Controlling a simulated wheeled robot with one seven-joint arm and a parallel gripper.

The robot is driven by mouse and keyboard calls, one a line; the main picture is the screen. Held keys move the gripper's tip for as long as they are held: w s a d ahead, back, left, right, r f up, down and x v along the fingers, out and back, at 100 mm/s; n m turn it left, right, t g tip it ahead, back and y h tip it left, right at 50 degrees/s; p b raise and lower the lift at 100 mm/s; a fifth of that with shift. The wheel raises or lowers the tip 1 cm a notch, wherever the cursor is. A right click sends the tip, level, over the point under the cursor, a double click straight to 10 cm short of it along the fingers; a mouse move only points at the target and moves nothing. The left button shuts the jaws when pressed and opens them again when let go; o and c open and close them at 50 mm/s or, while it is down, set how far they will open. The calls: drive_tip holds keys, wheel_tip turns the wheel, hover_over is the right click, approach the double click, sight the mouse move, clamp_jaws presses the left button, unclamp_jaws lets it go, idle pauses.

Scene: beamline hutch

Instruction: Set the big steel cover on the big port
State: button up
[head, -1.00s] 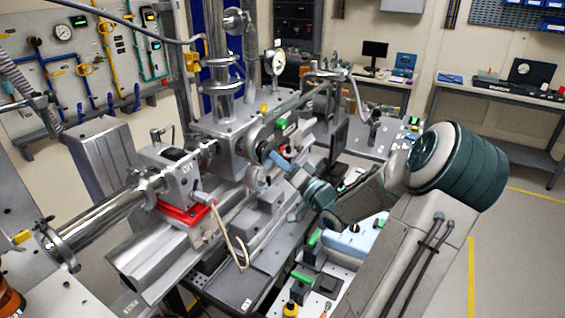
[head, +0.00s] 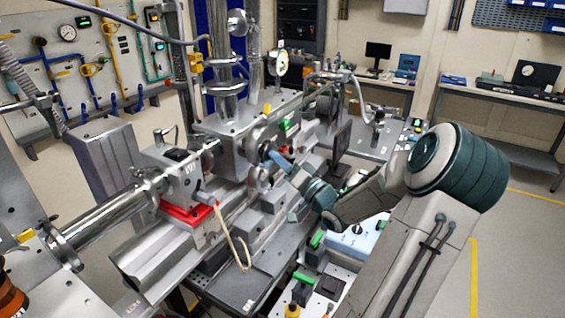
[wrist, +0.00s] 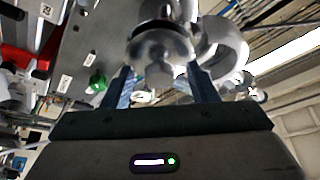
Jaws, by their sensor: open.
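My gripper (head: 272,158) is at the right-hand face of the steel chamber (head: 222,128), by its round port fittings. In the wrist view my gripper (wrist: 160,78) has its two blue fingers spread wide, one on each side of a round, shiny steel piece (wrist: 160,47). The piece has a small knob-like end towards me. I cannot tell whether this is the big steel cover, or whether the fingers touch it. The big port cannot be clearly made out; my gripper and the fittings cover part of that face.
A steel beam pipe (head: 110,215) runs to a small block on a red base (head: 187,212) at left. A gauge (head: 281,62) stands above the chamber. Green-handled items (head: 305,277) stand on the bench below my arm. Open floor lies to the right.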

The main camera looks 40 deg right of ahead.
drive_tip(key=b+v, duration=0.3)
drive_tip(key=v, duration=1)
drive_tip(key=shift+s, duration=0.35)
drive_tip(key=shift+d+f, duration=0.1)
